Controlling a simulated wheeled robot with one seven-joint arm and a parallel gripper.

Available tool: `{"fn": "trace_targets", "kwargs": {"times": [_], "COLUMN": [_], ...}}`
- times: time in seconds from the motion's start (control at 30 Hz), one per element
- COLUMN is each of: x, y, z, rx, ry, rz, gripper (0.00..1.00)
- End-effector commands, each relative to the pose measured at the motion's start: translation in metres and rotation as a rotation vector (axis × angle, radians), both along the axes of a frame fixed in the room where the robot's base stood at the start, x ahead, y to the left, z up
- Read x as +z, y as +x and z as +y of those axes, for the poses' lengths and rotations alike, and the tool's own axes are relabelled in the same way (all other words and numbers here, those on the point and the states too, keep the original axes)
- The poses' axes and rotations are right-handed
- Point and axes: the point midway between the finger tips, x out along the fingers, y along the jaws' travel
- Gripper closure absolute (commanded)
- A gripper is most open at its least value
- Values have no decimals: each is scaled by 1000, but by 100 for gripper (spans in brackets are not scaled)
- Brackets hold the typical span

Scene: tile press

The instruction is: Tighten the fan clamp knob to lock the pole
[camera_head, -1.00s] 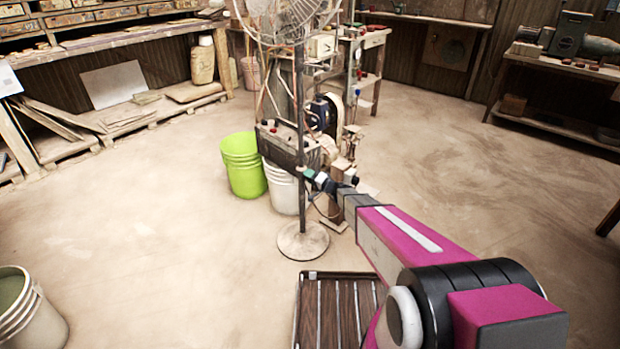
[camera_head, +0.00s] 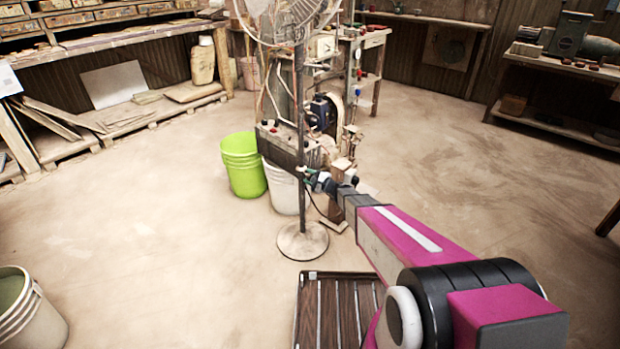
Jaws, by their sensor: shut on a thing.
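The pedestal fan stands upright ahead of me, its caged head (camera_head: 290,18) at the top edge of the picture. Its dark pole (camera_head: 300,110) runs down to a round base (camera_head: 302,240) on the floor. My gripper (camera_head: 307,173) is at the pole about two thirds of the way down, shut on the small clamp knob beside the pole. The knob itself is mostly hidden by the fingers and too small to make out clearly.
A green bucket (camera_head: 243,165) and a white bucket (camera_head: 282,188) stand just left of and behind the pole. Dusty press machinery (camera_head: 325,112) is behind it. A slatted wooden platform (camera_head: 335,310) lies in front. Open floor spreads left and right.

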Motion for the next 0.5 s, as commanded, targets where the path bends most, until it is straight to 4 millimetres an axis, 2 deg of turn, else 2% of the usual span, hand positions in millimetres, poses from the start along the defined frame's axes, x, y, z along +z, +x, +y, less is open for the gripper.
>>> {"fn": "trace_targets", "kwargs": {"times": [0.2,0.5], "x": [-1,-1], "y": [0,0], "z": [-1,-1], "rx": [-1,-2], "ry": [91,164], "rz": [120,213], "gripper": [80,80]}}
